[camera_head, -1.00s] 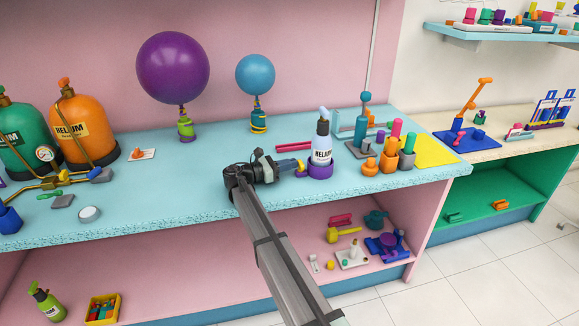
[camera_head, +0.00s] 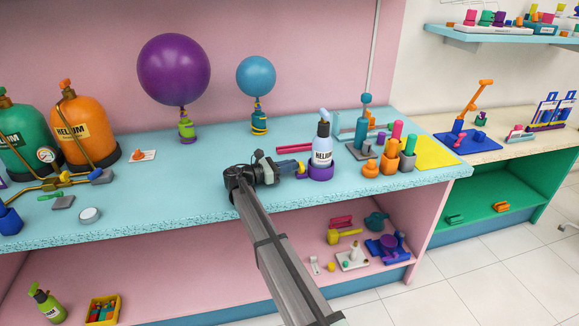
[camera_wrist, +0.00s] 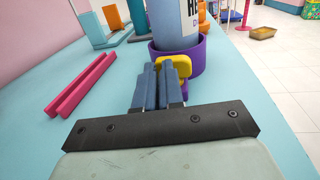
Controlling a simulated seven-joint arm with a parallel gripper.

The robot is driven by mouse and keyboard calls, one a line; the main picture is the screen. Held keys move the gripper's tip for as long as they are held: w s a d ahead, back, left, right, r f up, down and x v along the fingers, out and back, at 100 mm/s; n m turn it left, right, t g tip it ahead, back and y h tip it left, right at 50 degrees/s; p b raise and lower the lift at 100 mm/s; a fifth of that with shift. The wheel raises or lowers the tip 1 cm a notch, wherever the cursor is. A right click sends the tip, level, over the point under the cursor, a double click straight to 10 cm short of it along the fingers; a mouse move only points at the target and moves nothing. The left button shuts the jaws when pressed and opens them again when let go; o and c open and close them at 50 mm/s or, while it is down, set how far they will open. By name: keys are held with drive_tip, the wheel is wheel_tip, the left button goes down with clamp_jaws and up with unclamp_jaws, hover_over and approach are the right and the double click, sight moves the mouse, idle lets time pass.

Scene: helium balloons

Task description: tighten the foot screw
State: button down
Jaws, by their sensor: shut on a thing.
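A yellow foot screw (camera_wrist: 181,64) sticks out from the side of a purple ring-shaped holder (camera_wrist: 192,50). A white-and-blue bottle labelled HELIUM (camera_head: 322,148) stands upright in this holder (camera_head: 320,173). My gripper (camera_wrist: 165,72), with blue fingers, is shut on the screw's yellow head, low over the counter. In the head view my gripper (camera_head: 297,169) reaches in from the left of the holder. The fingers hide part of the screw, and its threaded part cannot be seen.
Two pink bars (camera_wrist: 82,85) lie on the blue counter (camera_head: 200,205), left of my gripper in the wrist view. Orange (camera_head: 371,167) and grey holders stand right of the bottle. Tethered purple (camera_head: 174,68) and blue (camera_head: 256,76) balloons stand behind.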

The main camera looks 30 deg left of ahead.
drive_tip(key=v, duration=0.4)
drive_tip(key=w+a+v, duration=0.1)
drive_tip(key=v, duration=0.9)
drive_tip(key=shift+w+a, duration=0.2)
drive_tip(key=shift+a, duration=0.2)
drive_tip(key=d+r+m+g+h, duration=0.1)
drive_tip(key=d+m+g+h, duration=0.15)
drive_tip(key=d, duration=1.25)
drive_tip(key=d+r+m+g+h, duration=0.2)
drive_tip(key=d+m+h, duration=0.15)
drive_tip(key=d, duration=1.15)
drive_tip(key=d+f+m+g+y, duration=0.3)
drive_tip(key=d+f+g, duration=0.4)
drive_tip(key=d+f, duration=2.1)
drive_tip(key=s+d+f+m+g+y, duration=0.55)
drive_tip(key=s+d+f+m, duration=0.25)
drive_tip(key=s+d+f, duration=0.8)
drive_tip(key=s+f+m+g+y, duration=0.1)
drive_tip(key=s+f+m+y, duration=0.1)
drive_tip(key=s, duration=0.5)
drive_tip(key=s+f+m+g+y, duration=0.2)
drive_tip(key=s+f+m+y, duration=0.1)
drive_tip(key=s+m, duration=0.3)
drive_tip(key=s+f+m+g+y, duration=0.1)
drive_tip(key=s+f+m+y, duration=0.2)
drive_tip(key=s, duration=0.7)
drive_tip(key=shift+s+d+f+m, duration=0.2)
drive_tip(key=shift+f+m, duration=0.1)
drive_tip(key=shift+m, duration=0.2)
